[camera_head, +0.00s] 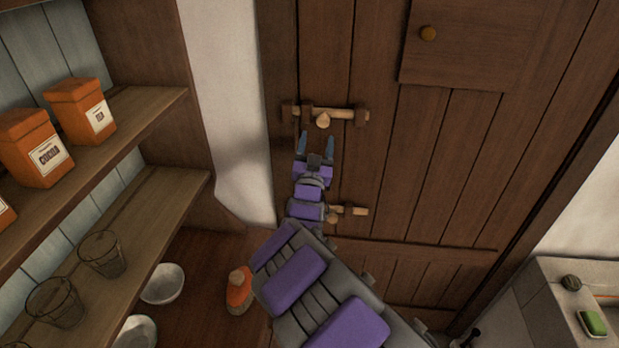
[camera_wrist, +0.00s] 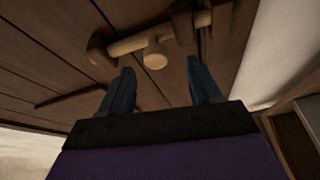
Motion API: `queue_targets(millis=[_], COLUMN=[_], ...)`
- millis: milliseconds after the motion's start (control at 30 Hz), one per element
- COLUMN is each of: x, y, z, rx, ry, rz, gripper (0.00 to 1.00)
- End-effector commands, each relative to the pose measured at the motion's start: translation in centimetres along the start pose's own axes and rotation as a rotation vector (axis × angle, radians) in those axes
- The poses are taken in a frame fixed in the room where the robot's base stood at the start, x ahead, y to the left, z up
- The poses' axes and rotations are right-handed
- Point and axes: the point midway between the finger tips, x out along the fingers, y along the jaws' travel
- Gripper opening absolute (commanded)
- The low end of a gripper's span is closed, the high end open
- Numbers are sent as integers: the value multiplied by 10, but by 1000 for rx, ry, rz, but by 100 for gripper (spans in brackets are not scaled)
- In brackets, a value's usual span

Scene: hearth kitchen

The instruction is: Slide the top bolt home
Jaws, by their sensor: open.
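The top bolt (camera_head: 345,114) is a pale wooden bar lying level in dark brackets on the brown plank door, with a round knob (camera_head: 323,121) near its left bracket. The bolt (camera_wrist: 130,43) and its knob (camera_wrist: 155,55) also show in the wrist view, past my fingertips. A dark bracket (camera_head: 287,113) sits left of the bar; I cannot tell whether the bar's end is inside it. My gripper (camera_head: 316,144) is open and empty just below the knob. Its two blue fingers (camera_wrist: 160,76) are spread apart on either side of the knob's line, apparently short of it.
A second, lower bolt (camera_head: 352,211) is partly hidden behind my arm. A small hatch (camera_head: 470,45) with a knob is above right. Shelves (camera_head: 150,105) with orange canisters (camera_head: 82,112) and glasses (camera_head: 101,254) stand left. An orange object (camera_head: 238,291) is on the lower left surface.

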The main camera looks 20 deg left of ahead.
Motion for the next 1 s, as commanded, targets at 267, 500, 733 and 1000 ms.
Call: queue_targets(millis=[267,500,733,1000], x=[-47,-83,-100,-103], y=[-1,-2,-1,-1], z=[2,3,3,2], rx=[-2,-2,-2,-1], ry=[-4,-3,-2,0], rz=[-3,-3,-2,-1], gripper=[63,63,63,63])
